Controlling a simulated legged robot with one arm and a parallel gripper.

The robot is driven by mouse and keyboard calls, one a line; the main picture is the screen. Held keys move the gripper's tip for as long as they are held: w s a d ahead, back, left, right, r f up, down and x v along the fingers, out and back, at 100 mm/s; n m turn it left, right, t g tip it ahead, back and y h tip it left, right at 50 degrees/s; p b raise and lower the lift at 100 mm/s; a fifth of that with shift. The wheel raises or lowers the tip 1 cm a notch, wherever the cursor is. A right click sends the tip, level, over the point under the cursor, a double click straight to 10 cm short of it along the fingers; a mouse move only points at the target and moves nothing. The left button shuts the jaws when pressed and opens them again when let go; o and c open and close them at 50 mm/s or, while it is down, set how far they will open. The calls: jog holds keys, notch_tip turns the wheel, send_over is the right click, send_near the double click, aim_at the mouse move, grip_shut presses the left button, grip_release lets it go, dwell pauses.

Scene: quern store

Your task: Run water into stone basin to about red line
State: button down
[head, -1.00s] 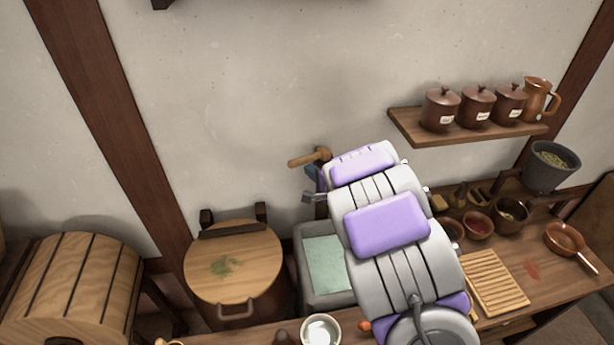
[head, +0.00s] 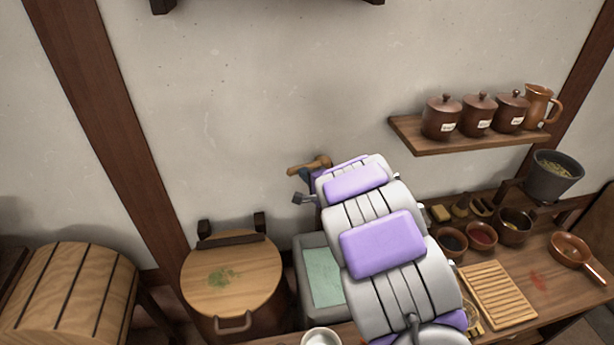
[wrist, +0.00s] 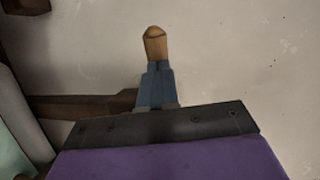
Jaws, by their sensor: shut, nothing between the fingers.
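The stone basin (head: 301,280) is a grey rectangular trough against the wall, left of my arm. Its inside looks flat pale green; I cannot tell whether that is water. No red line shows, and my arm hides its right side. A wooden tap-like piece (head: 304,166) juts from the wall above the basin; I see no stream from it. My gripper (head: 305,174) is just under this piece, mostly hidden by my arm. In the wrist view, its blue fingers (wrist: 157,68) are shut and empty, with a rounded wooden end (wrist: 155,43) at their tips; contact is unclear.
A round wooden-lidded tub (head: 232,275) stands left of the basin, with a slatted barrel (head: 75,295) farther left. A white bowl (head: 321,338) is in front. Right of my arm, the counter holds a slatted board (head: 497,295), bowls and a pan (head: 570,247). A jar shelf (head: 460,143) hangs above.

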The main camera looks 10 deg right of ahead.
jog(key=w+a+m+h, duration=0.1)
jog(key=w+a+m+h+p, duration=0.1)
jog(key=h, duration=0.1)
jog(key=shift+w+f+m+t, duration=0.1)
jog(key=shift+w+m+t, duration=0.1)
jog(key=shift+m+t, duration=0.15)
dwell(0.6)
jog(key=a+b+v, duration=0.1)
jog(key=b+v, duration=0.6)
jog(key=v, duration=0.6)
jog(key=shift+s, duration=0.5)
